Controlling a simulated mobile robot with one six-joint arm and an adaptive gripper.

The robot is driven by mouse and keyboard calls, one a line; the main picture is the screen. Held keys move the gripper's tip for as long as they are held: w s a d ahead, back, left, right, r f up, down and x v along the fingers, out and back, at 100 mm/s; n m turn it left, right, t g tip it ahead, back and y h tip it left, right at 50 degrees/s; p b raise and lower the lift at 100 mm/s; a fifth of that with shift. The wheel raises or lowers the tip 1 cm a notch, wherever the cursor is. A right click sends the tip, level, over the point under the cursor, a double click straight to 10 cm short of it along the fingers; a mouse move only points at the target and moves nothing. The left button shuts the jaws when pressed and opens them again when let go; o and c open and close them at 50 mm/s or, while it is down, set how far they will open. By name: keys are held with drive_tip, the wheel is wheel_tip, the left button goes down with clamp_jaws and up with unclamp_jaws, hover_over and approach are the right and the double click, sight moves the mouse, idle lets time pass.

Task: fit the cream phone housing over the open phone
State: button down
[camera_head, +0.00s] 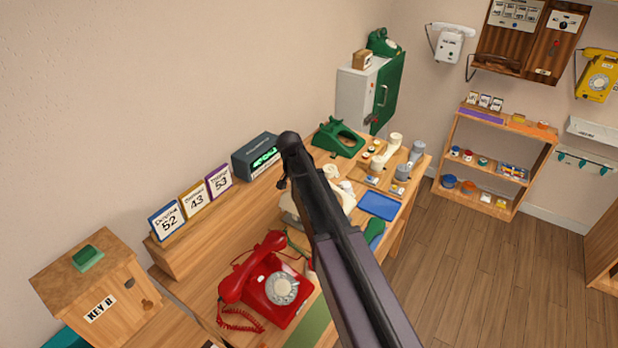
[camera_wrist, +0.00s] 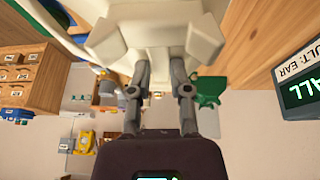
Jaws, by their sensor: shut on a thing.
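The cream phone housing (camera_wrist: 155,30) fills the top of the wrist view, with the two fingers of my gripper (camera_wrist: 163,58) closed on it. In the head view parts of a cream shape, likely the housing (camera_head: 344,194), show on both sides of my dark arm above the workbench. The arm hides my gripper there and most of this shape. I cannot make out the open phone in either view; it may be behind the arm or under the housing. I cannot tell whether the housing touches anything below.
A red dial phone (camera_head: 281,288) sits at the near bench end. A green phone (camera_head: 338,139) stands at the back. Number cards (camera_head: 194,201) and a dark display box (camera_head: 256,154) line the rear ledge. A blue tray (camera_head: 378,205) and small pots crowd the right side.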

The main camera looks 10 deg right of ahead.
drive_tip(key=shift+f+b, duration=2.6)
drive_tip(key=shift+f, duration=0.2)
drive_tip(key=shift+f+b, duration=1)
idle(0.4)
drive_tip(key=shift+c, duration=2.4)
unclamp_jaws()
drive_tip(key=shift+r, duration=0.1)
